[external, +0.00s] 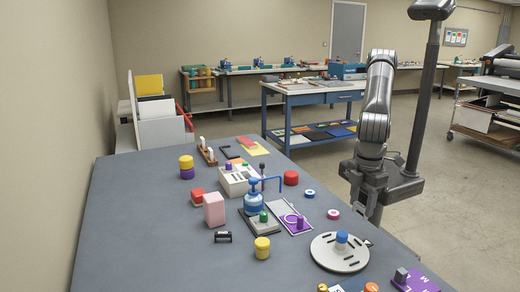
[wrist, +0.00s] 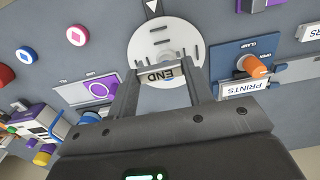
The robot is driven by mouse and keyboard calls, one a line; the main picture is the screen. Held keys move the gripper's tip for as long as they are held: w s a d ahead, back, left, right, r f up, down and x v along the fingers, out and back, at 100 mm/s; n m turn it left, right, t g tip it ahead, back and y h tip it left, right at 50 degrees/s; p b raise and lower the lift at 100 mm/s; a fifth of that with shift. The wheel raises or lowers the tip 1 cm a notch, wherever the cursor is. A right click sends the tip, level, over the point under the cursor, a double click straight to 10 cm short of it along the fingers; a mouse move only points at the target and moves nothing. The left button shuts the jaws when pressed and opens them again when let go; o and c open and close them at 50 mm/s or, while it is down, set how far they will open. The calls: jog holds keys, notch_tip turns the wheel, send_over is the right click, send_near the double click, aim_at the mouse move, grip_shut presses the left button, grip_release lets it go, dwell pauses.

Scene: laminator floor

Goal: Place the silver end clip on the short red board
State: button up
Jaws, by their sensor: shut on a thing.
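In the wrist view my gripper (wrist: 163,75) is shut on the silver end clip (wrist: 163,72), a small pale bar lettered END that shows upside down between the fingertips. The clip is held in front of a round white slotted disc (wrist: 150,37) on the table and hides part of it; I cannot tell the gap. A flat red piece (external: 247,142) beside a yellow one at the far end may be the short red board; I cannot be sure.
A blue fixture with an orange knob (wrist: 257,67) is right of the disc in the wrist view. The table's left side is clear.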

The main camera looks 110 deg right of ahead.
notch_tip(320, 180, up, 6)
jog(key=shift+f, duration=0.15)
jog(key=shift+w+d, duration=0.35)
jog(key=shift+d, duration=0.1)
jog(key=w+d+m, duration=0.2)
jog(key=w+d, duration=0.3)
jog(key=d, duration=0.4)
jog(key=w+d+m, duration=0.2)
jog(key=w+d, duration=0.4)
jog(key=d, duration=0.3)
jog(key=w+d+m, duration=0.3)
jog(key=d+m, duration=0.2)
jog(key=d, duration=2.7)
jog(key=s+d+m, duration=0.2)
jog(key=s+d, duration=0.3)
jog(key=d, duration=0.8)
jog(key=s+d+m, duration=0.2)
jog(key=s+d, duration=0.2)
jog(key=d, duration=0.8)
jog(key=s+d+m, duration=0.5)
jog(key=s+d, duration=1.3)
jog(key=s, duration=0.2)
send_over(248, 141)
notch_tip(248, 141, down, 12)
jog(key=shift+r, duration=0.1)
jog(key=shift+f, duration=2)
